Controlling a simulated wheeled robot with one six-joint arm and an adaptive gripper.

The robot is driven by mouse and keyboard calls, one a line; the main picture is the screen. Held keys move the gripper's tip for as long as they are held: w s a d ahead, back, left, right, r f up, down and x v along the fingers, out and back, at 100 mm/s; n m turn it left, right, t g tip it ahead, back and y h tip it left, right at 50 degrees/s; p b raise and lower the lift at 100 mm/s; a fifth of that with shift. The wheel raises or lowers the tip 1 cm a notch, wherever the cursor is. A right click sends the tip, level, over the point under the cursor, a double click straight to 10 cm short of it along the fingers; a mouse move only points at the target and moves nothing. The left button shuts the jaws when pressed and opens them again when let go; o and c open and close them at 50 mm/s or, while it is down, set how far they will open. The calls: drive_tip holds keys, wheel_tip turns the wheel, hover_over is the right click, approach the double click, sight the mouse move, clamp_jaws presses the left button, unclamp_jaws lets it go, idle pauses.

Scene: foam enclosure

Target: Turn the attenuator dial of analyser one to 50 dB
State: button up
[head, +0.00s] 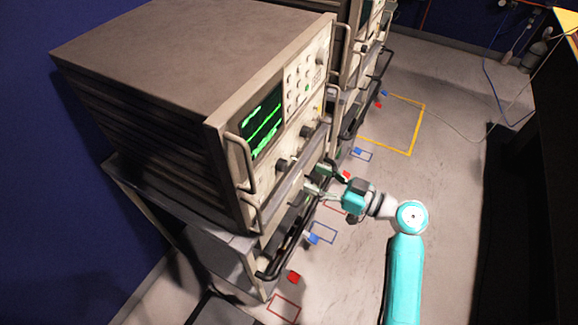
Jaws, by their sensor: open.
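A large beige analyser (225,120) stands on a cart at the left, with a lit green trace screen (262,124), a keypad and dark knobs on its front. One dark knob (282,166) sits below the screen, and another dark knob (308,131) is farther along the panel. Dial markings are too small to read, so I cannot tell which knob is the attenuator dial or its setting. My gripper (314,180) is open in front of the lower part of the panel, below the knobs. I cannot tell whether it touches anything.
A second rack of instruments (372,40) stands behind. Metal handles (240,162) stick out from the analyser front, and a black rail (285,250) runs along the cart. Red and blue blocks and taped outlines lie on the floor. Open floor (445,180) lies to the right.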

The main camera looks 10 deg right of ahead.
sight(286, 166)
drive_tip(key=x, duration=0.8)
clamp_jaws()
